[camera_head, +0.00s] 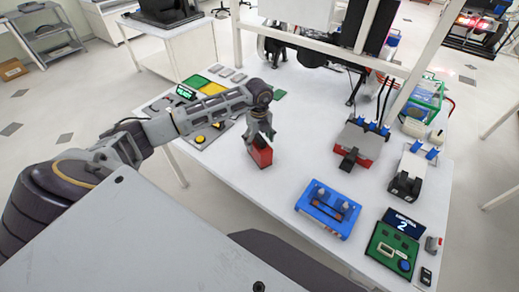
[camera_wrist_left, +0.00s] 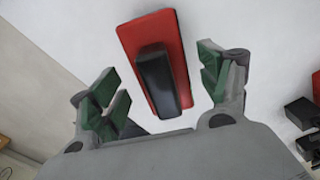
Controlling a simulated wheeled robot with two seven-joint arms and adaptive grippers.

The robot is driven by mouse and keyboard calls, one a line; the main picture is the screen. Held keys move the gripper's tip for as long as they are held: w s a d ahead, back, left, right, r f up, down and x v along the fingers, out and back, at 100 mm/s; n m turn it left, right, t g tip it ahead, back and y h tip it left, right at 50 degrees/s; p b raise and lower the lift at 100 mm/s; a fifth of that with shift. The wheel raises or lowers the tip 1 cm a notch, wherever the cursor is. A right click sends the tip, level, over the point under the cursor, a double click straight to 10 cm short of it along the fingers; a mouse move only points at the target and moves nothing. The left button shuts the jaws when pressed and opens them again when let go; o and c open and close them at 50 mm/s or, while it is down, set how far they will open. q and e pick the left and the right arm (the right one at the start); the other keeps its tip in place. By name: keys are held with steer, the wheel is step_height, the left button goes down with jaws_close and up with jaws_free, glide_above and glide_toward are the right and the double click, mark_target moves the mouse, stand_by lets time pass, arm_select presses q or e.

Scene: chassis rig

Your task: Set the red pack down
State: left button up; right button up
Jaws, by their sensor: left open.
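The red pack (camera_head: 261,155) is on the white table near its front-left edge, below my left gripper (camera_head: 260,137). In the left wrist view the red pack (camera_wrist_left: 158,60) shows a red body with a raised black handle-like block on top. My left gripper (camera_wrist_left: 160,88) is open, with its green-padded fingers on either side of the pack and gaps between. Another red unit with a grey top (camera_head: 358,142) stands farther right on the table. My right gripper does not show in either view.
A blue fixture (camera_head: 328,210) stands to the right of the pack. A green board (camera_head: 392,248) lies at the front right, and a black-and-white device (camera_head: 408,178) stands behind it. Green and yellow pads (camera_head: 212,89) lie at the back left. The table (camera_head: 300,120) is clear around the pack.

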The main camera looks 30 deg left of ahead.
arm_select(q)
steer(key=shift+w+f+p, duration=0.1)
steer(key=shift+f+p, duration=0.2)
steer(key=shift+f, duration=1.2)
steer(key=shift+c, duration=0.3)
steer(key=c, duration=1.6)
steer(key=shift+r, duration=0.15)
steer(key=shift+r+b, duration=1.1)
steer(key=shift+r, duration=3.8)
